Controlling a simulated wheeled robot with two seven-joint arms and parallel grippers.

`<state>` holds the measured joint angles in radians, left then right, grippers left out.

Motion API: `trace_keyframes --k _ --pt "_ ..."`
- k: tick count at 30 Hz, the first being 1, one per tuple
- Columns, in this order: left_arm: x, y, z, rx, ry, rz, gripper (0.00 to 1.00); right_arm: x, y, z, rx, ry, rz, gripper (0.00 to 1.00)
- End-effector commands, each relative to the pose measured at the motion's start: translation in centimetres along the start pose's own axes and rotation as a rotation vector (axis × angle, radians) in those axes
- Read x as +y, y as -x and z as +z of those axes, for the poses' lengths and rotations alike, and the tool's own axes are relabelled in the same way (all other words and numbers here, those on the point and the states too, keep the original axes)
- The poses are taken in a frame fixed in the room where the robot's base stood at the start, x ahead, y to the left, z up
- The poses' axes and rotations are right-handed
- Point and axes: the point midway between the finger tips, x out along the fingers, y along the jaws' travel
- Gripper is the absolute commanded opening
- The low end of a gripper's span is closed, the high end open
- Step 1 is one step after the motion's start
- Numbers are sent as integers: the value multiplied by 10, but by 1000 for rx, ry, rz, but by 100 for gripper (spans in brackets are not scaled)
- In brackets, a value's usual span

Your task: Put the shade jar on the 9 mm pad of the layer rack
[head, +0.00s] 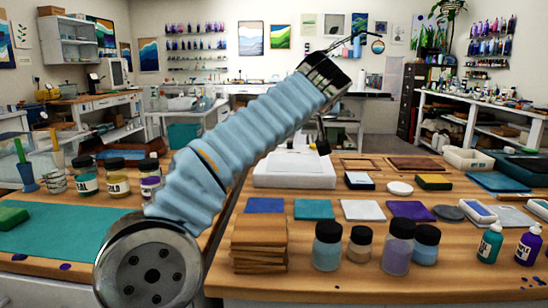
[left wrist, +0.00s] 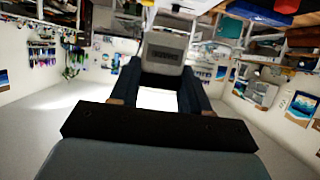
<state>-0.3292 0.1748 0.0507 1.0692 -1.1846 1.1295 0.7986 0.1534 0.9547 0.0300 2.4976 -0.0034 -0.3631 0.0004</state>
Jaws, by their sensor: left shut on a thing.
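My left arm crosses the head view from the lower left to the upper middle; its gripper is not clear there. In the left wrist view my left gripper (left wrist: 157,88) has its two dark fingers on either side of a pale grey thing (left wrist: 164,52) with a dark label. I cannot tell whether this is the shade jar. On the table stand several dark-lidded jars: a pale blue one (head: 327,254), a small tan one (head: 359,250), a lilac one (head: 397,255) and a blue-grey one (head: 426,252). I cannot make out the layer rack or its 9 mm pad. My right gripper is not in view.
A stack of wooden boards (head: 258,246) stands left of the jars. Behind lie flat coloured squares, including a teal one (head: 313,209), and a white block (head: 290,172). A teal mat (head: 60,228) covers the left table.

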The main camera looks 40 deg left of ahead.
Motion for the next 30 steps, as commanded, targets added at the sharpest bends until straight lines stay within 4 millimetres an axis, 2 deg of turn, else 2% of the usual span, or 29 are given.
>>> trace_keyframes --k 4,7,11,17,21,30 --pt "-2 16 4 2 -2 -4 3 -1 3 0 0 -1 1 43" --pt "-1 10 6 2 -1 -7 3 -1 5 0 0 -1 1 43" --pt "-1 -21 6 0 -1 -11 3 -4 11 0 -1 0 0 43" --pt "1 -83 6 -1 -1 -9 3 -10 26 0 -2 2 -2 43" --pt "2 -116 27 1 -3 -7 3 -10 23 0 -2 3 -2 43" --pt "2 -148 44 2 -2 -7 2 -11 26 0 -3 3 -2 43"
